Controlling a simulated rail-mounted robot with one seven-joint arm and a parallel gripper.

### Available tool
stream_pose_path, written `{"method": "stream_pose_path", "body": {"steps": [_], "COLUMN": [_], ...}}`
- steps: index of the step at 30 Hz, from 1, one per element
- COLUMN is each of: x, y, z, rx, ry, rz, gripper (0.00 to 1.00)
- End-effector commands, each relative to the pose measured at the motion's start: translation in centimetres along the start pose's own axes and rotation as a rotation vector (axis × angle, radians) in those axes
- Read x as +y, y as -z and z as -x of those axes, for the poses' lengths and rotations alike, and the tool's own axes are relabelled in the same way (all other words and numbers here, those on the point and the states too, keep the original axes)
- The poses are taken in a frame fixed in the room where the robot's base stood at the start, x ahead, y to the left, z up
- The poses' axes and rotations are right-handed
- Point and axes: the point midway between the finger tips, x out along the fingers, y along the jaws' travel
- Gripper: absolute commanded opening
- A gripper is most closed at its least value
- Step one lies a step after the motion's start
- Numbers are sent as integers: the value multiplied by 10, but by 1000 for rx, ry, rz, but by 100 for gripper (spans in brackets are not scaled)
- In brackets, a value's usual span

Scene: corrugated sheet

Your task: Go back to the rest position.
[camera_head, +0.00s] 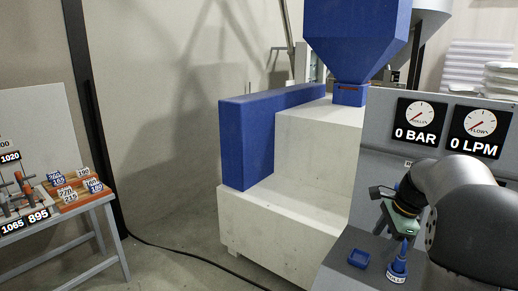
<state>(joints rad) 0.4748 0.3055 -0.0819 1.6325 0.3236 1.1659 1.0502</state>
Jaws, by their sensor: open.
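My gripper (383,192) is at the right of the head view, at the end of my dark grey arm. It is small in the picture and its jaws are open. It is above the grey machine console, near a green part that partly overlaps it in view. I cannot tell whether it touches the green part. Below it, a blue conical piece (399,262) stands on a labelled round base, and a small blue square tray (359,259) lies to its left.
A panel with two gauges (420,120) stands behind my arm. A white and blue machine (315,150) with a blue hopper (355,35) fills the middle. A table (60,225) with numbered blocks stands at left. Floor between is clear except a black cable (195,258).

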Motion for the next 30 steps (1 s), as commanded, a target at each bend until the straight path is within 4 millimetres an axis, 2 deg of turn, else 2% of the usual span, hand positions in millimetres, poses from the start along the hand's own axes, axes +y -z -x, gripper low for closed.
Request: {"method": "stream_pose_path", "body": {"steps": [1,3,5,6,9,12,15,18,20,30], "x": [24,61,97,122,183,235,269,286,290,291], "y": [-36,-75,-104,-120,-148,-160,-163,-163,-162,-162], "z": [-1,-7,-13,-18,-31,-44,-55,-60,-62,-62], "rx": [11,28,40,48,61,68,71,72,72,71], "ry": [-22,-57,-89,-110,-162,-208,-242,-259,-265,-266], "rz": [166,414,631,778,1123,1407,1602,1704,1729,1731], "gripper": [57,57,57,57,57,57,57,57,57,57]}}
